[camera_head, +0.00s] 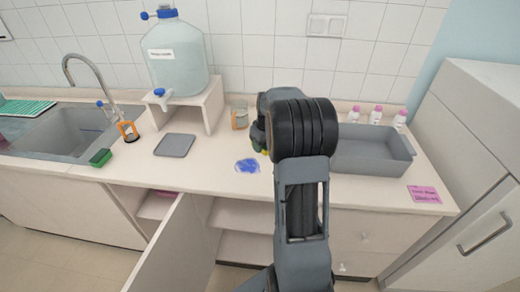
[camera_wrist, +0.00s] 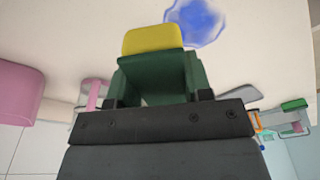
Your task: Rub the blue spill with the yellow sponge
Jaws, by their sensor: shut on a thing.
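The blue spill (camera_head: 247,166) is a small irregular patch on the pale counter, left of my arm. It also shows in the wrist view (camera_wrist: 198,20), just above and right of the sponge. The yellow sponge (camera_wrist: 152,38) is in my gripper (camera_wrist: 158,90), with dark green parts around its lower side. In the head view only a sliver of the yellow sponge (camera_head: 265,152) shows beside my gripper (camera_head: 258,136), mostly hidden by my wrist. My gripper is shut on the sponge, close to the spill's right side. I cannot tell whether the sponge touches the counter.
A grey tray (camera_head: 372,160) stands right of my arm, with pink-capped bottles (camera_head: 376,115) behind. A beaker (camera_head: 240,117) stands behind the spill. A grey plate (camera_head: 175,145), green sponge (camera_head: 100,157) and sink (camera_head: 75,135) lie left. A cabinet door (camera_head: 175,250) hangs open below.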

